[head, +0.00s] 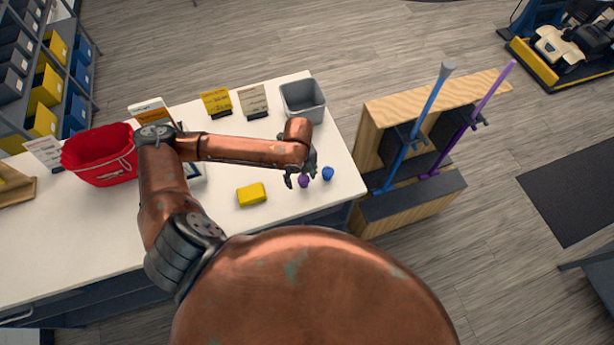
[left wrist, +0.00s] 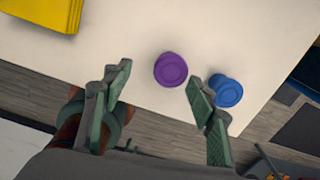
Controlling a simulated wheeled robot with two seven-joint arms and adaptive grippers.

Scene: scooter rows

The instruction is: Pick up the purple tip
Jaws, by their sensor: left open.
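The purple tip (head: 303,182) stands on the white table near its front right corner. In the left wrist view the purple tip (left wrist: 171,69) shows as a round purple piece just beyond the space between my fingers. My left gripper (head: 301,175) is open and empty, right at the purple tip in the head view; in the left wrist view its green-padded fingers (left wrist: 158,90) are spread apart. I cannot tell whether a finger touches the tip. A blue tip (head: 327,173) stands close to its right, and it also shows behind the right finger in the left wrist view (left wrist: 227,90). My right gripper is not in view.
A yellow block (head: 251,195) lies left of the tips. A grey bin (head: 302,101) and sign cards stand at the back of the table (head: 225,235); a red bucket (head: 100,155) is at the left. A wooden rack (head: 420,115) with a blue and a purple pole stands to the right.

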